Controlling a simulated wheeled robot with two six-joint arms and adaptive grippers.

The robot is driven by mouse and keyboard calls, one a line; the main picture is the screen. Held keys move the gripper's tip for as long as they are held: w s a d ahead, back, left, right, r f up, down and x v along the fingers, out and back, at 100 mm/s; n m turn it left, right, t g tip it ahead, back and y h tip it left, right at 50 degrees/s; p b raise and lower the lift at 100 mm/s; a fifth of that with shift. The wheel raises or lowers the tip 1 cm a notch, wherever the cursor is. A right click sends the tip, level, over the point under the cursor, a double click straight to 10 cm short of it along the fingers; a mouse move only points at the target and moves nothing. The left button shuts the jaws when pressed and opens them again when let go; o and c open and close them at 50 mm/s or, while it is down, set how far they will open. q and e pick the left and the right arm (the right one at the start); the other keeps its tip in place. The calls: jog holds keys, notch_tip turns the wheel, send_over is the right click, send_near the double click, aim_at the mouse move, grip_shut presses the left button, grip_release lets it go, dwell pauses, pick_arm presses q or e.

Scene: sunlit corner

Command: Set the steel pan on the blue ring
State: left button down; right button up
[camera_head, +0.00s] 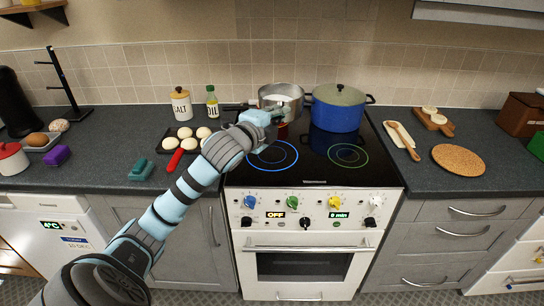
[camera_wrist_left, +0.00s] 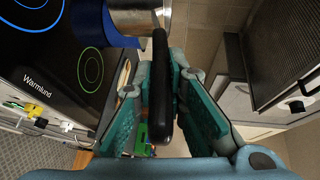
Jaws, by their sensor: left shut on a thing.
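The steel pan (camera_head: 283,91) is over the back left of the black hob, left of the blue pot. Whether it rests on the hob or is just above it, I cannot tell. My left gripper (camera_head: 268,116) is in front of the pan and hides part of its side. In the left wrist view the black pan handle (camera_wrist_left: 160,85) lies between the teal fingers of this gripper (camera_wrist_left: 160,105), which is shut on it. The pan's steel side (camera_wrist_left: 135,20) is at the top. The blue ring (camera_head: 272,156) is bare at the hob's front left. My right gripper is not in view.
The blue pot (camera_head: 337,107) with a lid stands on the back right of the hob. A green ring (camera_head: 348,155) at the front right is bare. A dark tray of pale round items (camera_head: 185,132), an oil bottle (camera_head: 212,101) and a salt jar (camera_head: 181,104) stand left.

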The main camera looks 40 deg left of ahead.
pick_arm(q)
jog(key=shift+n+y, duration=0.3)
jog(key=shift+y, duration=0.3)
jog(key=f+b, duration=0.1)
jog(key=f, duration=0.4)
jog(key=a+f+b, duration=0.1)
jog(key=f+b, duration=0.1)
jog(key=f, duration=0.4)
jog(key=a+f+b, duration=0.1)
jog(key=f, duration=0.5)
jog(key=shift+w+a+f+b, duration=0.15)
jog(key=shift+w+f+b, duration=0.05)
jog(key=shift+w+b, duration=0.1)
jog(key=shift+f, duration=0.2)
jog(key=c, duration=2)
grip_release()
jog(key=shift+c, duration=0.2)
jog(key=o, duration=0.4)
jog(key=shift+s, duration=0.1)
